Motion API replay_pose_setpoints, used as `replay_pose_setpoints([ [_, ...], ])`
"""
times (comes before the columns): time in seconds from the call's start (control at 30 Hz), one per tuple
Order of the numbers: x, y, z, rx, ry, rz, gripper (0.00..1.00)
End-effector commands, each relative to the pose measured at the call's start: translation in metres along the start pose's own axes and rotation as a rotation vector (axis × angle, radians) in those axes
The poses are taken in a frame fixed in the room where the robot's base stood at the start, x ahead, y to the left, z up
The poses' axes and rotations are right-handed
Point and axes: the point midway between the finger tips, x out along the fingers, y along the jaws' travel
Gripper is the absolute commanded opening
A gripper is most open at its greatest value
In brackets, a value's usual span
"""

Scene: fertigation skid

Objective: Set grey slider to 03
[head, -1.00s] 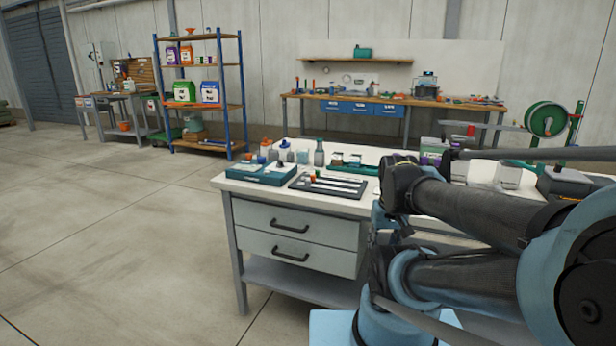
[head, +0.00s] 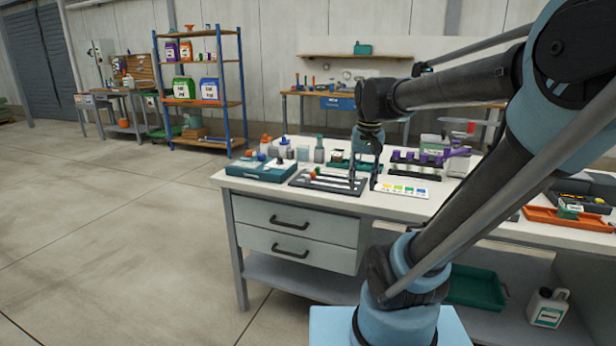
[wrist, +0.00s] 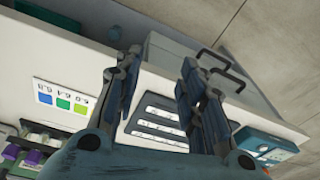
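The dark slider panel (head: 326,184) lies on the white bench top near its front edge. It has several pale straight tracks, and small knobs, one orange-red, show towards its left end in the head view. I cannot make out which knob is grey or read the scale marks. My gripper (head: 363,182) points down over the panel's right end, its two fingers apart with nothing between them. In the wrist view the panel (wrist: 176,104) shows between and beyond the open fingers, partly hidden by them and by the gripper body.
A teal box (head: 262,174) stands left of the panel, with bottles behind it. A white card with coloured squares (head: 402,190) lies close on the right. A dark rack with purple items (head: 418,168) stands behind the card. Orange tray (head: 566,218) lies far right.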

Motion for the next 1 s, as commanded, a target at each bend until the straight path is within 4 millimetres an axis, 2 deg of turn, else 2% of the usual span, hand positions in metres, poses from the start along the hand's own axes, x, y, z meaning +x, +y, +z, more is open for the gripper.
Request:
replay_pose_setpoints([
  [0.03,-0.01,-0.011,-0.016,0.009,-0.008,0.0,0.37],
  [0.3,-0.048,-0.068,-0.085,0.087,-0.049,0.009,0.37],
  [0.6,-0.071,-0.142,-0.154,0.169,-0.088,0.028,0.37],
  [0.8,-0.076,-0.178,-0.18,0.207,-0.104,0.04,0.37],
  [1.0,-0.074,-0.191,-0.188,0.222,-0.109,0.045,0.37],
])
